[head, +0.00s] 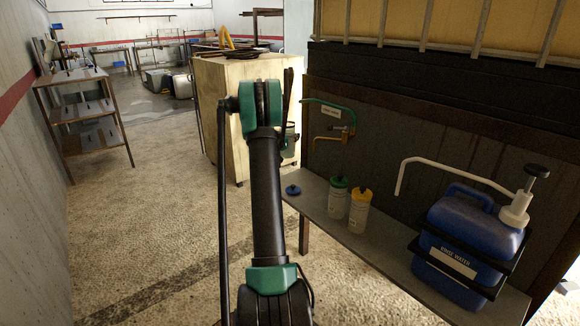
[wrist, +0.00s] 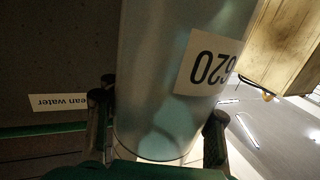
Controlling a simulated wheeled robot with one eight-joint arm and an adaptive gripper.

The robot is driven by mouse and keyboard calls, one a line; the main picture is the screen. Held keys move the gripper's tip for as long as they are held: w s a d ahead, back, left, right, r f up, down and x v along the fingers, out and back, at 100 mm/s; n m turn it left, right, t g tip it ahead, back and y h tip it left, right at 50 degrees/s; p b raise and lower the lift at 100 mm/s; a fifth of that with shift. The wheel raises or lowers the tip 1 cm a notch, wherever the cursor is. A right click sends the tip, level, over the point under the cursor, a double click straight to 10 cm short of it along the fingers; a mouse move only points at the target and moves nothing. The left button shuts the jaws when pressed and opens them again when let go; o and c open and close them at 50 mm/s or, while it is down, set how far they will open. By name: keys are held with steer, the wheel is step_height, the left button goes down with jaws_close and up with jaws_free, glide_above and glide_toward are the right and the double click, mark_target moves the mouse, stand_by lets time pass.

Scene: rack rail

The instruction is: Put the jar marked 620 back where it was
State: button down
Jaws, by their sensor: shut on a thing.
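The jar marked 620 (wrist: 165,75) fills the middle of the wrist view. It is a clear, bluish cylinder, and its white 620 label reads upside down there. My gripper (wrist: 158,118) is shut on the jar, with one dark finger on each side. In the head view a part of the jar (head: 289,140) shows beside my arm, held above the level of the bench (head: 318,198). My arm hides most of the gripper and the jar there. I cannot tell from these frames where the jar stood before.
A blue lid (head: 292,190), a green-capped bottle (head: 338,198) and a yellow-capped bottle (head: 359,211) stand on the bench. A blue pump canister (head: 466,235) sits at its right. A green tap pipe (head: 327,102) juts from the panel above.

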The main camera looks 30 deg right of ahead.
step_height(320, 180, down, 14)
steer(key=shift+f, duration=0.2)
stand_by(0.4)
steer(key=shift+f, duration=0.15)
steer(key=c, duration=0.6)
jaws_free()
